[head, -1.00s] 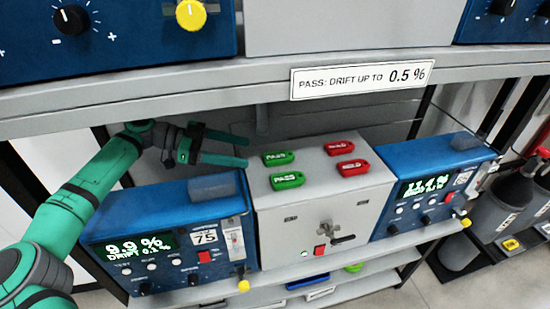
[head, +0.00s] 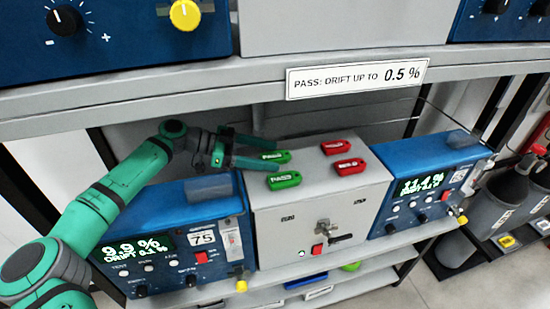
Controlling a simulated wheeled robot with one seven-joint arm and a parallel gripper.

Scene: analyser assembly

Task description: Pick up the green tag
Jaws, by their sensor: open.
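Two green tags marked PASS lie on top of the grey box (head: 318,206). The far green tag (head: 282,157) is partly hidden behind a finger of my gripper (head: 272,153). The near green tag (head: 284,180) is in full view, just in front of the fingers. My gripper is open and empty, reaching in from the left over the box's left edge. Its fingers point right, one by the far tag and one between the two tags. I cannot tell whether a finger touches a tag.
Two red tags (head: 335,147) (head: 349,166) lie right of the green ones. A blue analyser (head: 175,235) stands left of the box and another (head: 425,185) right. A shelf edge (head: 180,98) with a drift sign (head: 358,78) crosses above, limiting headroom.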

